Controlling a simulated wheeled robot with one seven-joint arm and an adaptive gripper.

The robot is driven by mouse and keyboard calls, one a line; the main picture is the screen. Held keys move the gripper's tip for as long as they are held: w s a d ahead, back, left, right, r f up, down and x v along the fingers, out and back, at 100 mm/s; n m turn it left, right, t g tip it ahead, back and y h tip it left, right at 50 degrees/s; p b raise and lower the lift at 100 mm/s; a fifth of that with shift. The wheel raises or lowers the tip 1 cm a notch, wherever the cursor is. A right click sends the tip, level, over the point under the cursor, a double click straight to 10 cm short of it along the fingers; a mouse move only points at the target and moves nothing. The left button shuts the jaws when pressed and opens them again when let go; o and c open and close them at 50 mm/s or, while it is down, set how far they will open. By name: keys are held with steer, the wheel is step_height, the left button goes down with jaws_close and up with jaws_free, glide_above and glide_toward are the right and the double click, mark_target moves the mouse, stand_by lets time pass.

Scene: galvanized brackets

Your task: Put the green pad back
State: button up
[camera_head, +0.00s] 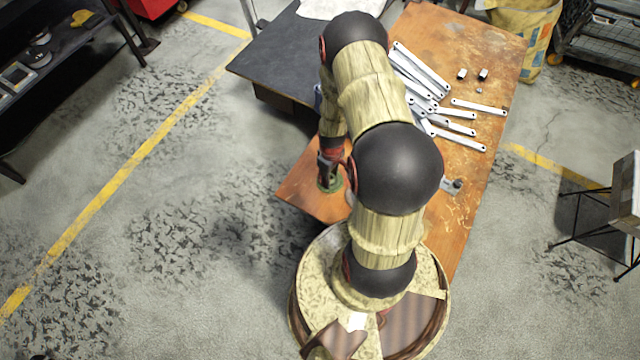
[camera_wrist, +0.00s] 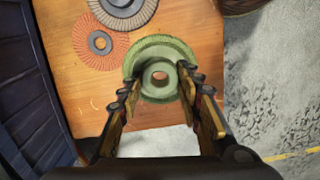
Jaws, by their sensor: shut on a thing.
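The green pad (camera_wrist: 160,47) is a round disc with a raised hub and a centre hole, seen in the wrist view. My gripper (camera_wrist: 160,78) is shut on it, with one finger at each side of the hub. In the head view the green pad (camera_head: 335,185) shows only in part under my gripper (camera_head: 328,172), over the wooden table's left corner. I cannot tell whether the pad touches the wood. A reddish-brown disc (camera_wrist: 82,42) and a grey disc (camera_wrist: 112,20) lie beside it on the table in the wrist view. My arm hides them in the head view.
A dark table (camera_head: 275,55) adjoins at the back left. Open floor lies left of my gripper.

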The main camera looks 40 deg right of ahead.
steer(key=w+f, duration=0.1)
steer(key=w+f+b, duration=0.1)
steer(key=f, duration=0.1)
steer(key=w+a+f, duration=0.1)
steer(key=shift+w+a+f+b, duration=0.1)
steer(key=shift+f+b, duration=0.2)
steer(key=shift+w+a+f+b, duration=0.1)
steer(key=shift+f+b, duration=0.15)
steer(key=shift+f, duration=0.35)
steer(key=shift+w+d+f+b, duration=0.1)
steer(key=shift+f+b, duration=0.1)
steer(key=shift+f, duration=0.45)
steer(key=shift+w+a+f+b, duration=0.1)
steer(key=shift+f+b, duration=0.15)
steer(key=shift+f, duration=0.35)
steer(key=shift+f, duration=0.1)
steer(key=o, duration=1)
steer(key=shift+o, duration=0.5)
